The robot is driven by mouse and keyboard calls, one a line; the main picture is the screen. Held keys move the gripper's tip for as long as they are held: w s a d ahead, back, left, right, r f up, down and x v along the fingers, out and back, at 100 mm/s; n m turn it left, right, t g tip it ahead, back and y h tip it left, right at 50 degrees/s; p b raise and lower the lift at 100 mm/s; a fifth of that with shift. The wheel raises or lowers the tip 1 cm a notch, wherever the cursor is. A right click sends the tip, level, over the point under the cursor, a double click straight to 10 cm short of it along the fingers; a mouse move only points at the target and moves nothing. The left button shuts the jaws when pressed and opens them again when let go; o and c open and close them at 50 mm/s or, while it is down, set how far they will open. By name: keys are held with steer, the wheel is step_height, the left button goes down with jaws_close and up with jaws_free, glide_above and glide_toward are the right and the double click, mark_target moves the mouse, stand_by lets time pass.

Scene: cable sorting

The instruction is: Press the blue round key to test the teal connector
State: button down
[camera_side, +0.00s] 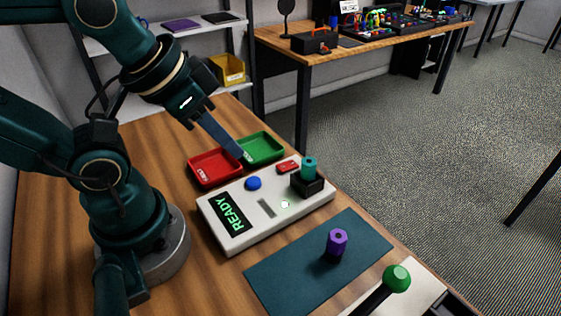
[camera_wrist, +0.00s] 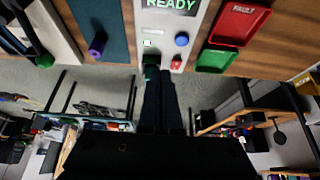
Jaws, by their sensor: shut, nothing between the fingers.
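The white tester box (camera_side: 235,236) lies on the wooden table, its screen (camera_side: 230,211) reading READY. The blue round key (camera_side: 253,183) stands on it and also shows in the wrist view (camera_wrist: 182,39). The teal connector (camera_side: 309,164) stands upright in a black socket (camera_side: 307,186) at the box's right end. My gripper (camera_side: 239,155) is shut and empty. In the side view its tips appear behind the blue key, against the trays; their height is unclear. In the wrist view the fingers (camera_wrist: 161,75) cover the connector's area, so it is largely hidden.
A red tray (camera_side: 214,181) and a green tray (camera_side: 281,151) sit behind the box. A red key (camera_side: 288,167) is beside the socket. A purple connector (camera_side: 336,242) stands on a dark teal mat (camera_side: 285,275) in front. A green-knobbed lever (camera_side: 396,278) stands at front right.

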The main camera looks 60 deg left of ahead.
steer(key=w+a+n+g+h, duration=0.1)
steer(key=n+h, duration=0.3)
steer(key=n, duration=1)
steer(key=w+a+f+n+g+h, duration=0.1)
steer(key=w+a+n+h, duration=0.3)
steer(key=n, duration=1.1)
steer(key=shift+a+f+g+h, duration=0.3)
steer(key=shift+g+h, duration=0.2)
steer(key=shift+g, duration=0.3)
steer(key=shift+w, duration=0.1)
